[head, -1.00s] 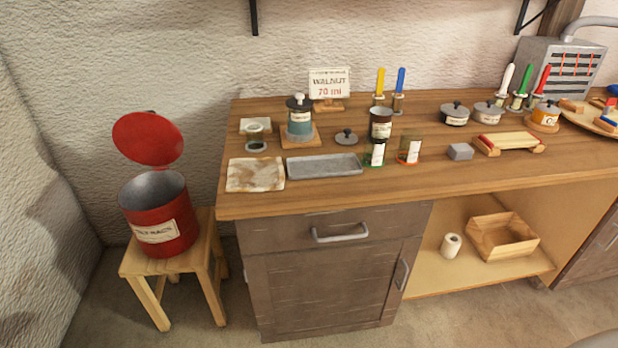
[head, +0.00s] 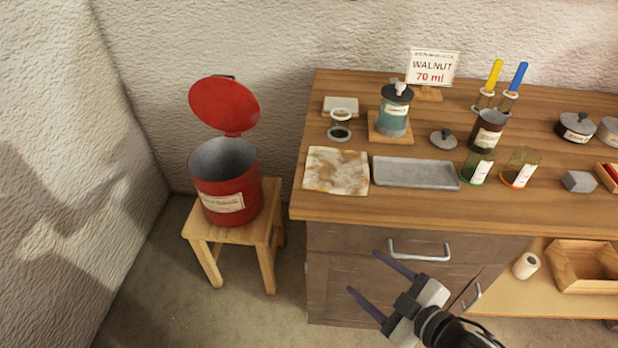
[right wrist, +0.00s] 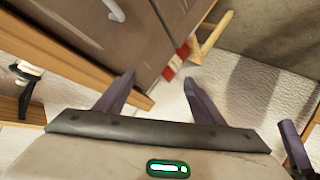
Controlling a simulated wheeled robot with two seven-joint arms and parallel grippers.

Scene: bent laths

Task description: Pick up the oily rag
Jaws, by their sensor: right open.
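The oily rag (head: 336,171) is a flat, cream cloth with brown stains. It lies on the left front part of the wooden worktop in the head view, left of a grey tray. My right gripper (head: 370,279) is open and empty, in front of the cabinet and below the worktop edge. It is apart from the rag. In the right wrist view its two fingers (right wrist: 160,95) stand wide apart with nothing between them, and the rag does not show there. My left gripper is not in view.
A red bin (head: 226,185) with its lid open stands on a wooden stool (head: 230,236) left of the worktop (head: 420,205). The grey tray (head: 415,173) lies beside the rag. Behind are a glass jar (head: 340,127) and a teal pot (head: 394,115). A cabinet handle (head: 420,252) sticks out.

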